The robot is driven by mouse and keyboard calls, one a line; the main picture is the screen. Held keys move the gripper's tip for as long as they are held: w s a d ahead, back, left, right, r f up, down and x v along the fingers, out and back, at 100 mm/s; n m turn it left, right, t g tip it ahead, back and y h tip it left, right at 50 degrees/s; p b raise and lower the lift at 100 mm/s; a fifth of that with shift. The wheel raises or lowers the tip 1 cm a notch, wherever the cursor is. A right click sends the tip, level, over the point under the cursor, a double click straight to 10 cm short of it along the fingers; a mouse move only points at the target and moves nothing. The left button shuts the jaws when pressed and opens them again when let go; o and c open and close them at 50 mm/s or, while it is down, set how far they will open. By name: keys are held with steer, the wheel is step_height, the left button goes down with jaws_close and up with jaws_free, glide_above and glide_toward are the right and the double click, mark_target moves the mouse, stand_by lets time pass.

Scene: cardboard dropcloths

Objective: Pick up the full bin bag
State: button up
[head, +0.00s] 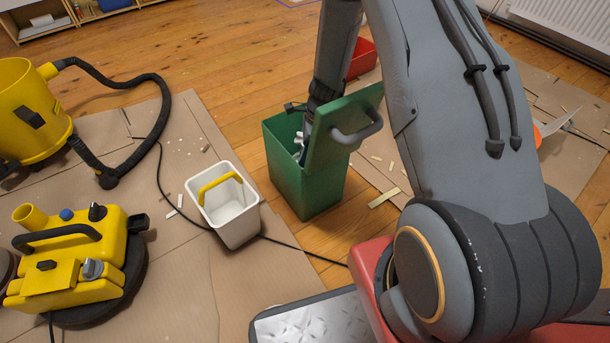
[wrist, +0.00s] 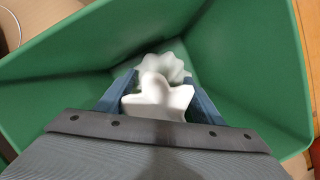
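The white bin bag (wrist: 158,98) is inside the green bin (wrist: 50,75). Its crumpled top points up at my wrist camera; its lower part is hidden. In the head view the green bin (head: 300,180) stands upright with its lid (head: 345,120) tilted up, and a bit of white bag (head: 299,141) shows in the opening. My gripper (wrist: 162,80) reaches down into the bin, its two blue fingers spread apart with the bag's top between them. I see no clear pinch on the bag. In the head view the gripper is mostly hidden by the bin and lid.
A white bucket with a yellow handle (head: 228,212) stands left of the bin. Yellow machines (head: 75,255) and a dark hose (head: 145,85) are at the left. A red container (head: 361,60) is behind the bin. A dark cable (head: 285,243) crosses the floor. Bare boards (head: 240,60) lie beyond.

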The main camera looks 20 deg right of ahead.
steer(key=c, duration=1.3)
